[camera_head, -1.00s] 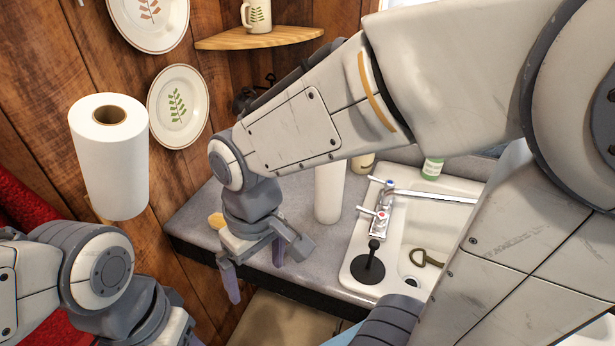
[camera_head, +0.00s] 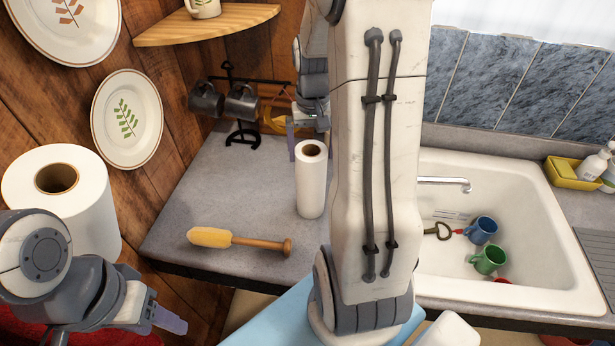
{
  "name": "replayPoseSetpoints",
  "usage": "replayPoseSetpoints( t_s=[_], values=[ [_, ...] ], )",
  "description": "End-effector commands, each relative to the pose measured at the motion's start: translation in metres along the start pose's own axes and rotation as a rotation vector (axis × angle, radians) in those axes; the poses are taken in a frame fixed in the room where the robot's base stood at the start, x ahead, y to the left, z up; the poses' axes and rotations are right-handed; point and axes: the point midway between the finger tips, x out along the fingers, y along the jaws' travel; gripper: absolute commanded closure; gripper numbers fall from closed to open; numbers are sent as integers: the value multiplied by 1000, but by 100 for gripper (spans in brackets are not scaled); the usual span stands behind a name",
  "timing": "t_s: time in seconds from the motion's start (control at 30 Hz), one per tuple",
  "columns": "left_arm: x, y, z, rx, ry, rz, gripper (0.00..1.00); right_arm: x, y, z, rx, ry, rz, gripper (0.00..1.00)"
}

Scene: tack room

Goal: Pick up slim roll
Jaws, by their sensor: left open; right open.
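The slim roll (camera_head: 311,182), a narrow white paper roll with a brown core, stands upright on the grey counter. My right arm's column of links passes just to its right. My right gripper (camera_head: 308,142) is open above or behind the top of the roll, its fingers pointing down, partly hidden by the arm; I cannot tell whether it touches. My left gripper (camera_head: 120,330) is open and empty at the lower left, below a thick white roll (camera_head: 85,195) by the wooden wall.
A mug rack (camera_head: 240,105) stands behind. The white sink (camera_head: 540,245) at the right holds blue and green mugs. A wooden shelf (camera_head: 205,25) hangs above.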

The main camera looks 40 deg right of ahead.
Motion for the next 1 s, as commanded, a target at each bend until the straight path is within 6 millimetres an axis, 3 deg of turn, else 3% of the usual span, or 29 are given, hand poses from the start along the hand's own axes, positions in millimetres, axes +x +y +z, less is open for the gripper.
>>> replayPoseSetpoints(
  t_s=[0.1, 0.37, 0.6, 0.93, 0.97, 1.0],
  values=[
    [-6, 0, 0, 1, 0, 0, 46, 16, 0, 1, 0, -5, 0, 0],
    [-16, 1, -1, 2, 0, 0, 46, 35, -2, 1, -3, -6, 0, 0],
    [-30, 2, -2, 5, 0, 0, 46, 68, -5, 1, -5, -5, 0, 0],
    [-30, 2, -2, 5, 0, 0, 46, 78, -5, 0, -5, 1, 0, 0],
    [-30, 2, -2, 5, 0, 0, 46, 78, -5, 0, -5, 1, 0, 4],
    [-30, 2, -2, 5, 0, 0, 46, 78, -5, 0, -5, 1, 0, 19]
  ],
)
